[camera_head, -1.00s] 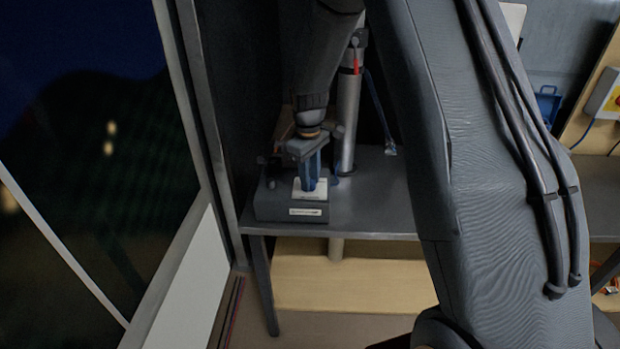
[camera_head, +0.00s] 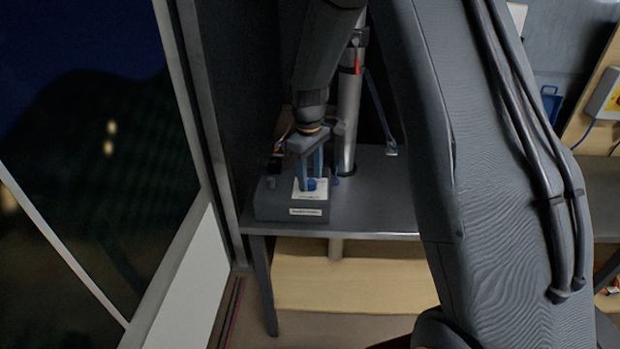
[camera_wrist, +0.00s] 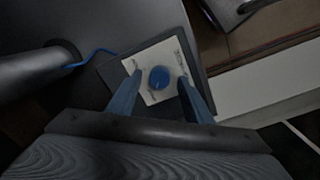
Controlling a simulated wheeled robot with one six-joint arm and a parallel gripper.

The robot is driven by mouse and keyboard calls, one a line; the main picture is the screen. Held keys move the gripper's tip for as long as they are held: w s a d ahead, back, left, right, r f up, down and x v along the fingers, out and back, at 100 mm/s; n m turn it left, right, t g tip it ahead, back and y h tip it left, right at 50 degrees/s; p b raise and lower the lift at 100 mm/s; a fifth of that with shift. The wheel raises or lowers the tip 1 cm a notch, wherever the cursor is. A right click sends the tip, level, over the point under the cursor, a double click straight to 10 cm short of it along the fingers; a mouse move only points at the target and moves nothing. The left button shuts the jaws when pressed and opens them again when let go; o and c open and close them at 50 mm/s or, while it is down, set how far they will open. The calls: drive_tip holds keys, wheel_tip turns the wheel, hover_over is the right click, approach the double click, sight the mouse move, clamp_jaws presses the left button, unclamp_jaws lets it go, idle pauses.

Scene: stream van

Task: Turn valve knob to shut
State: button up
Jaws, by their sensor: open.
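The valve knob is a round blue knob (camera_wrist: 159,77) on a white plate (camera_wrist: 152,62), seen from above in the wrist view. My gripper (camera_head: 311,178) points down over the box. In the wrist view its two blue fingers (camera_wrist: 162,95) are open, one on each side of the knob, with gaps visible between fingers and knob. I cannot tell how far above the plate the tips are. The plate's printed marks are too small to read.
The box stands on a grey table (camera_head: 370,215) near its left end. A metal pole (camera_head: 347,120) rises just behind it. A window and wall are close on the left. My own arm covers much of the right side.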

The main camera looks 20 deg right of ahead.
sight(310, 182)
wheel_tip(310, 182, up, 7)
drive_tip(key=shift+s+a+b, duration=0.1)
drive_tip(key=shift+b, duration=0.75)
drive_tip(key=s+f+m+t, duration=0.1)
drive_tip(key=s+m, duration=0.6)
drive_tip(key=s, duration=1.8)
drive_tip(key=shift+d+f+m, duration=0.4)
